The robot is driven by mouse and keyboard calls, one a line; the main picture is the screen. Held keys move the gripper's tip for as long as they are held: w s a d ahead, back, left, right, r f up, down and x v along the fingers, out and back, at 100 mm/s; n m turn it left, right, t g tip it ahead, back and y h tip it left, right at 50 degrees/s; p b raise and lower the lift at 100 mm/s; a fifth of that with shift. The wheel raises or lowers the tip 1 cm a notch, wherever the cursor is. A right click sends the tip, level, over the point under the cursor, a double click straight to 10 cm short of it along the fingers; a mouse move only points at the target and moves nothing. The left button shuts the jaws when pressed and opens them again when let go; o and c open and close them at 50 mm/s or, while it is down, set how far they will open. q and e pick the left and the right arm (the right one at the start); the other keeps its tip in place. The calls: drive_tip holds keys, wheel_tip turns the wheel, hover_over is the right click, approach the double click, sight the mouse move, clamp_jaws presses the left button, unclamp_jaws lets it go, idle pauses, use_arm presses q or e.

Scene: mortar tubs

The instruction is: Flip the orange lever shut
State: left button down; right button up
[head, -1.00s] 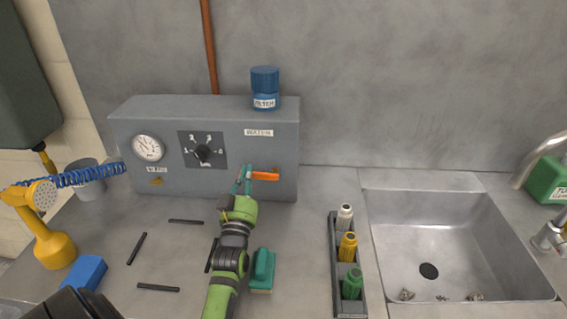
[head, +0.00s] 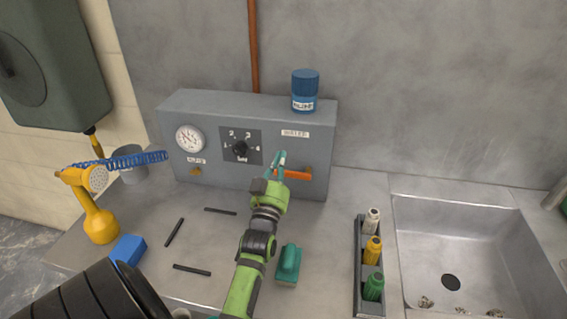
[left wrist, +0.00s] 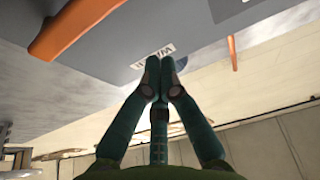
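The orange lever (head: 297,175) sticks out sideways to the right, roughly level, low on the front of the grey box, under a "WATER" label. My left gripper (head: 280,159) is at the lever's left end, in front of the box, and partly covers that end. In the left wrist view the lever (left wrist: 75,30) shows at the upper left, apart from the fingers. There the fingertips of my left gripper (left wrist: 161,72) come together with nothing seen between them. My right gripper is not in view.
A green-handled brush (head: 288,264), a bottle rack (head: 360,285) and several dark sticks lie in front. A sink (head: 470,240) is right.

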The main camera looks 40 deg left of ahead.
use_arm(q)
drive_tip(key=b+v, duration=0.2)
drive_tip(key=v, duration=0.7)
drive_tip(key=shift+d+f, duration=0.15)
drive_tip(key=shift+f, duration=0.3)
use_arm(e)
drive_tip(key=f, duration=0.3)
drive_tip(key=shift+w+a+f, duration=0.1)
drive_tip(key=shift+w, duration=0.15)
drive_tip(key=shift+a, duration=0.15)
use_arm(q)
drive_tip(key=shift+r, duration=0.1)
